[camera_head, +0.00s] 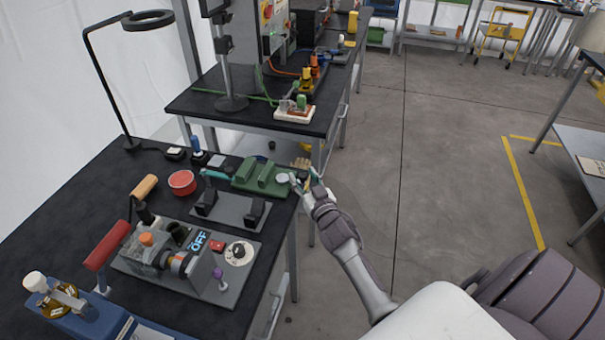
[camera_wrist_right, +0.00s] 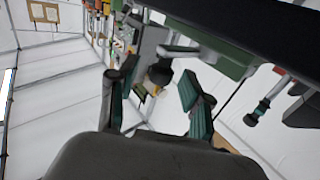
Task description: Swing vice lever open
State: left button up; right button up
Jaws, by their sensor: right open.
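The green vice (camera_head: 250,177) sits at the right edge of the near dark workbench. A pale round part (camera_head: 283,178) is at its right end, and a teal bar (camera_head: 214,174) lies at its left. I cannot tell for certain which part is the lever. My right gripper (camera_head: 305,180) is open just off the vice's right end, beyond the bench edge. In the right wrist view, a dark round knob (camera_wrist_right: 160,73) shows between the open fingers of the gripper (camera_wrist_right: 152,90), close to a green body (camera_wrist_right: 222,58) and grey bar. Contact is unclear. My left gripper is not in view.
A grey fixture (camera_head: 230,211) with two black blocks and a control panel (camera_head: 212,284) with knobs stand in front of the vice. A red tub (camera_head: 182,183) and ring lamp (camera_head: 147,20) are at left. Another bench (camera_head: 250,105) stands behind.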

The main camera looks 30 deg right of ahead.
jog(key=shift+w+d, duration=0.15)
jog(key=shift+w, duration=0.4)
grip_shut()
